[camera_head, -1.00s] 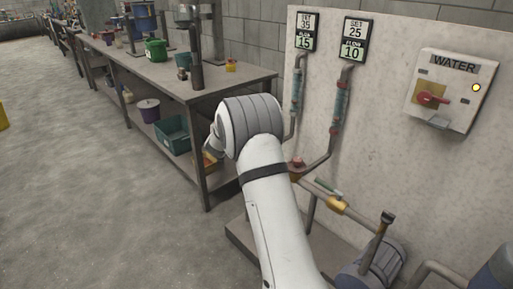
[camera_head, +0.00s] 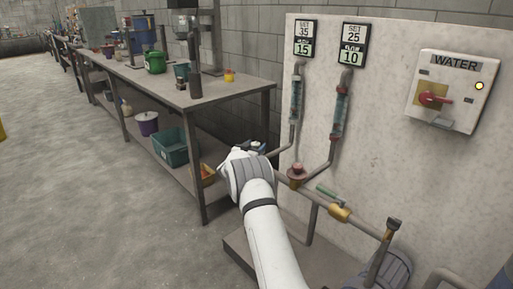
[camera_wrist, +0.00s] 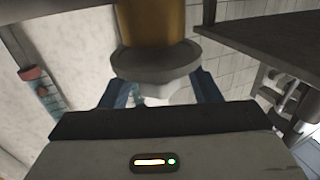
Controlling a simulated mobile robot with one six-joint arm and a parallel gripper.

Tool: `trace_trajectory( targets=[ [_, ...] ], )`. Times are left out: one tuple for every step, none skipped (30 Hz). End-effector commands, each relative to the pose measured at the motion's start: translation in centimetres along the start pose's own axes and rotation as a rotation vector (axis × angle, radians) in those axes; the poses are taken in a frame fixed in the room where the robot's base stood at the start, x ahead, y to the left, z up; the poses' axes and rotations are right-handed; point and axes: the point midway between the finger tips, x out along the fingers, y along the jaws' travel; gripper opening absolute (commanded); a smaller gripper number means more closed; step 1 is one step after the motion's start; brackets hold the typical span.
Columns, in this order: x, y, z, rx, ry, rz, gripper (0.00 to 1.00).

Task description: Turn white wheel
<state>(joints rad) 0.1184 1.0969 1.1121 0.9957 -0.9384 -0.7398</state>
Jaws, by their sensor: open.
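In the wrist view, a pale white rounded part (camera_wrist: 182,96), likely the white wheel, lies between the two blue fingers of my gripper (camera_wrist: 163,90). A dark grey disc (camera_wrist: 155,63) and a brass-yellow cylinder (camera_wrist: 150,22) are in front of it and hide much of it. The fingers are apart, one on each side; I cannot tell whether they touch it. In the head view, my gripper (camera_head: 257,148) is at the left end of the pipework, mostly hidden behind my white wrist. The white wheel cannot be made out there.
A red round valve (camera_head: 297,173) and a green lever (camera_head: 329,194) sit on the pipe nearby. A workbench (camera_head: 222,93) with tubs stands to the left. The wall panel (camera_head: 400,150) carries two flow meters and a WATER switch box (camera_head: 452,92). Open floor lies at left.

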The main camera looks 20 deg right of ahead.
Motion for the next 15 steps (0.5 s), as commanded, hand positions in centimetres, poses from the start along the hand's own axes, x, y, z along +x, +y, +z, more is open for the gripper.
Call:
trace_trajectory(
  targets=[
    [0.37, 0.04, 0.08, 0.001, 0.000, 0.000, 0.57],
    [0.51, 0.06, 0.07, 0.001, 0.000, 0.000, 0.57],
    [0.64, 0.07, 0.04, 0.001, 0.000, 0.000, 0.57],
    [0.71, 0.08, 0.01, 0.000, 0.000, 0.000, 0.57],
    [0.76, 0.08, -0.01, 0.000, 0.000, 0.000, 0.57],
    [0.79, 0.08, -0.04, 0.000, 0.000, 0.000, 0.57],
    [0.79, 0.08, -0.05, 0.000, 0.000, 0.000, 0.57],
    [0.79, 0.08, -0.05, 0.000, 0.000, 0.000, 0.57],
    [0.79, 0.08, -0.05, 0.000, 0.000, 0.000, 0.57],
    [0.78, 0.08, -0.04, 0.000, 0.000, 0.000, 0.57],
    [0.78, 0.09, -0.04, 0.000, 0.000, 0.000, 0.57],
    [0.78, 0.09, -0.04, 0.000, 0.000, 0.000, 0.55],
    [0.78, 0.09, -0.04, 0.000, 0.000, 0.000, 0.53],
    [0.78, 0.10, -0.04, 0.000, 0.000, 0.000, 0.50],
    [0.78, 0.10, -0.03, 0.000, 0.000, 0.000, 0.47]
  ],
)
